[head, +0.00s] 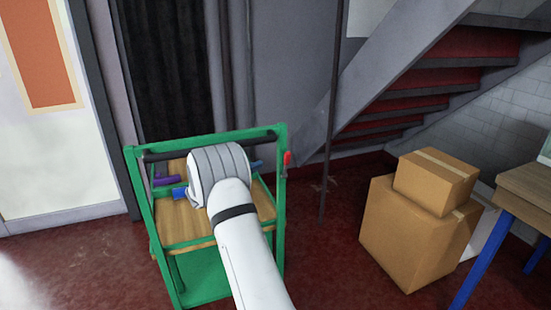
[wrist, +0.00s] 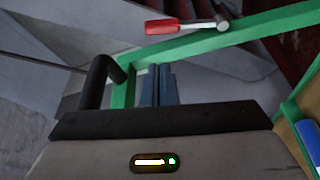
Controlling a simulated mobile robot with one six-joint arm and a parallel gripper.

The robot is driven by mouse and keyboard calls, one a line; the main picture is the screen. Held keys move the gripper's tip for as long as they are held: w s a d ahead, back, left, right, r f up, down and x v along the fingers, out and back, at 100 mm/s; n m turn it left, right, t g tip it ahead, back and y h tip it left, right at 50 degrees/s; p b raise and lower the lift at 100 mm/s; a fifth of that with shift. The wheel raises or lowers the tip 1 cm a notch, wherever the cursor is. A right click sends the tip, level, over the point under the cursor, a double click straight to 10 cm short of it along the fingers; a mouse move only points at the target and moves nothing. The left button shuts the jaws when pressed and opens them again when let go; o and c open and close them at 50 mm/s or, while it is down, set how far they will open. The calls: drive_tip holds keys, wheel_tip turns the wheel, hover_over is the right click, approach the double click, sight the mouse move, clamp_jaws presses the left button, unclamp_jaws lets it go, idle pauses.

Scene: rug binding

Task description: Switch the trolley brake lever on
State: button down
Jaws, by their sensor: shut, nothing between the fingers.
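The green trolley (head: 281,215) has wooden shelves and stands at centre left in the head view. Its brake lever (head: 287,158) has a red grip and sits on the outer right side of the frame, near the top. In the wrist view the red lever (wrist: 180,26) lies across the top, with its grey metal end at the green bar (wrist: 215,38). My gripper (wrist: 160,72) is shut and empty, its blue-grey fingers pointing towards the green bar, below and apart from the lever. In the head view its fingers (head: 257,164) show just left of the lever; my arm hides the rest.
The trolley's black handle (wrist: 98,80) is close left of my fingers in the wrist view. A purple item (head: 166,181) and a blue item (head: 180,193) lie on the upper shelf. Cardboard boxes (head: 415,235) and a table (head: 525,185) stand right. Red floor between trolley and boxes is clear.

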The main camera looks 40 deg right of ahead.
sight(279, 156)
drive_tip(key=d, duration=0.6)
drive_tip(key=d+r, duration=0.1)
drive_tip(key=d, duration=0.2)
drive_tip(key=shift+w+d, duration=0.4)
drive_tip(key=shift+d, duration=0.3)
drive_tip(key=shift+s+a+f, duration=0.1)
drive_tip(key=shift+s+f, duration=0.05)
